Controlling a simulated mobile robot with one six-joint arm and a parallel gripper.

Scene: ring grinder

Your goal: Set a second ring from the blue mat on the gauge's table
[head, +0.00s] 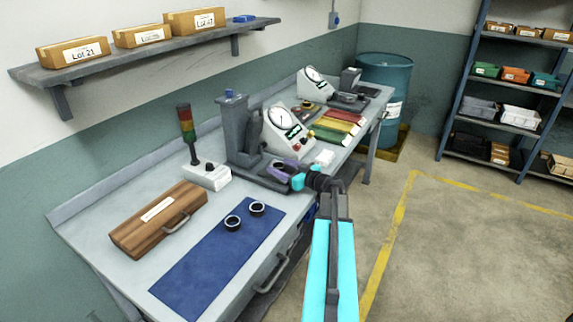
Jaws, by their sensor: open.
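Two dark rings with bright bores, one ring (233,222) and another ring (257,208), sit side by side near the far end of the blue mat (200,268). The gauge (240,128) is a grey column stand with a blue top, beside a dial unit (282,122). Its low table (262,176) is at the column's foot, partly hidden.
A wooden case (160,218) lies left of the mat. A signal lamp (188,135) on a white box (206,176) stands behind it. Red, yellow and green bins (337,124) and a second dial unit (314,84) stand farther along the bench. Floor at right is clear.

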